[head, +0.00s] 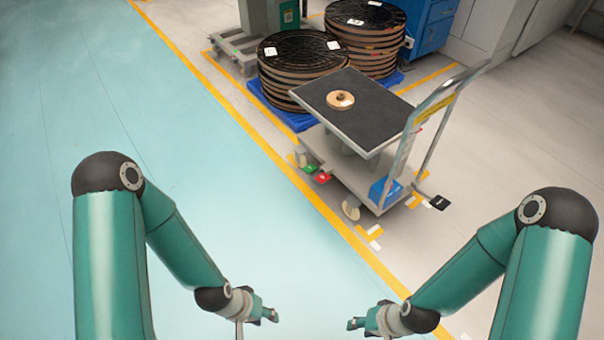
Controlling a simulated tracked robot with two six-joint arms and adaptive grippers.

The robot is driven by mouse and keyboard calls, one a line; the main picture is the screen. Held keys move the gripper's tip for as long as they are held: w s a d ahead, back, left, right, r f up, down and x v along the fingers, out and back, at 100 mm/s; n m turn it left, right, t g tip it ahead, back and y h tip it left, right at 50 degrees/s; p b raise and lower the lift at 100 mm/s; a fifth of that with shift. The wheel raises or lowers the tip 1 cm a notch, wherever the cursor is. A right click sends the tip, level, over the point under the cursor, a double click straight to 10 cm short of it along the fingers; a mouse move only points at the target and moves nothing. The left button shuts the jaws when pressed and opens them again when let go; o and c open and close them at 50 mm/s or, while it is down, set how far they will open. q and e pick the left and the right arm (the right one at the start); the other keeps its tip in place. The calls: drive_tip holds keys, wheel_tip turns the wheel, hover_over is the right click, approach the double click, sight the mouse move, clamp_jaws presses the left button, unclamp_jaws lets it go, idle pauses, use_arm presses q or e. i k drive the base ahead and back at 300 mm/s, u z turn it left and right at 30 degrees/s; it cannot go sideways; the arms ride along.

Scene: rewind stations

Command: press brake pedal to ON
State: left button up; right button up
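A grey cart (330,158) with a black top and a metal push handle (440,100) stands ahead, right of the yellow floor line. Low at its left side are a small green pedal (309,169) and a red pedal (322,178). Their lettering is too small to read, and I cannot tell which is pressed. My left gripper (270,314) and my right gripper (355,322) are low in the head view, in front of the cart and well apart from the pedals. Both look empty; their finger gap is too small to judge.
A wooden disc (340,99) lies on the cart top. Stacks of black-topped reels (300,48) stand on blue pallets behind. A blue box (385,191) sits on the cart's lower right corner. A blue cabinet (433,25) stands behind. The teal floor (200,130) at left is clear.

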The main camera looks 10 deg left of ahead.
sight(320, 176)
drive_tip(key=z, duration=0.05)
drive_tip(key=k, duration=0.9)
drive_tip(key=u, duration=0.2)
drive_tip(key=i, duration=1.15)
drive_tip(key=u, duration=0.35)
drive_tip(key=i, duration=1.25)
drive_tip(key=u, duration=0.15)
